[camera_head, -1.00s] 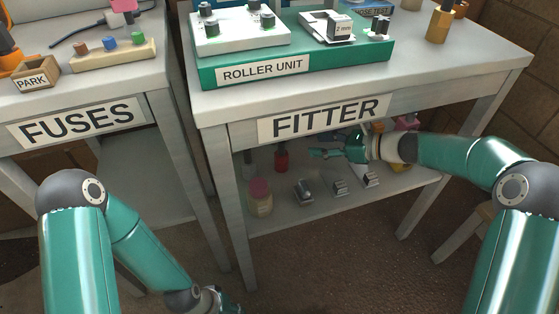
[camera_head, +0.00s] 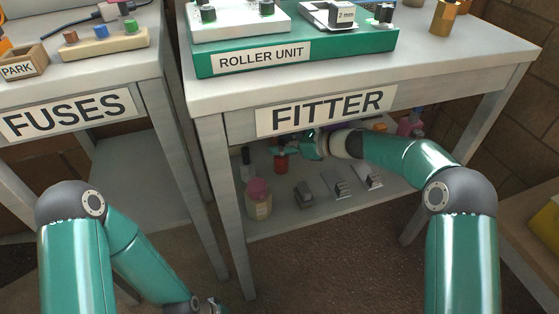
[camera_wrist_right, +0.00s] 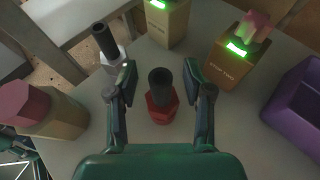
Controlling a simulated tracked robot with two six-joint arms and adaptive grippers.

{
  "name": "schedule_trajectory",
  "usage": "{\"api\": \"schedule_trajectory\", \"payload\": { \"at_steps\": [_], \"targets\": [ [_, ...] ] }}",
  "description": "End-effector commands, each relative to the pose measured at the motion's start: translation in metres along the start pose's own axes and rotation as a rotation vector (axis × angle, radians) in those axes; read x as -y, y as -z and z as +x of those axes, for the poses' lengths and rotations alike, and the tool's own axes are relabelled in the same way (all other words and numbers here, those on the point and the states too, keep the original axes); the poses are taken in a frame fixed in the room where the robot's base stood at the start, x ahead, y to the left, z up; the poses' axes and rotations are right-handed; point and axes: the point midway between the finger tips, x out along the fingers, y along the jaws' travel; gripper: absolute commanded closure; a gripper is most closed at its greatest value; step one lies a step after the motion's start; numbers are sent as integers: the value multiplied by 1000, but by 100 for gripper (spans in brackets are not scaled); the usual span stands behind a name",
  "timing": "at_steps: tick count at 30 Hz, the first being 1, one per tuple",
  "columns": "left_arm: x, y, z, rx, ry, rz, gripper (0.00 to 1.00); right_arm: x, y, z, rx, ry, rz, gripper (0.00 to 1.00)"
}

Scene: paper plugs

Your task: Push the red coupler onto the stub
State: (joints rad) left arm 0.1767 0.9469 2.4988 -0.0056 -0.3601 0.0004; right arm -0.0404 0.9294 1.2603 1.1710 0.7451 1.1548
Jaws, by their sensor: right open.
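The red coupler (camera_wrist_right: 159,112), a red six-sided base with a dark upright tube, stands between the open fingers of my right gripper (camera_wrist_right: 160,80) in the right wrist view. No finger clearly touches it. In the head view a red piece (camera_head: 281,163), which looks like it, stands on the lower shelf under the FITTER table, with my right gripper (camera_head: 287,148) right above it. I cannot pick out the stub for sure; the green roller unit (camera_head: 390,42) stands on the tabletop.
Beside the coupler stand a dark-topped grey piece (camera_wrist_right: 108,47), a pink-capped jar (camera_wrist_right: 50,112), a box with a lit green label (camera_wrist_right: 236,62) and a purple bin (camera_wrist_right: 298,105). Several grey blocks (camera_head: 340,186) line the shelf front. The tabletop (camera_head: 212,97) hangs close above.

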Motion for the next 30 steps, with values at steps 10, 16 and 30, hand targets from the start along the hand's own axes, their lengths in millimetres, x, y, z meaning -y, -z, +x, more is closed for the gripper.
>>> {"api": "schedule_trajectory", "payload": {
  "at_steps": [10,16,30],
  "targets": [
    [0,0,0,0,0,0,69,0,0,1,0,-1,0,71],
    [0,0,0,0,0,0,69,0,0,1,0,-1,0,100],
    [0,0,-1,0,0,0,69,0,-2,0,0,-1,0,100]
  ]
}}
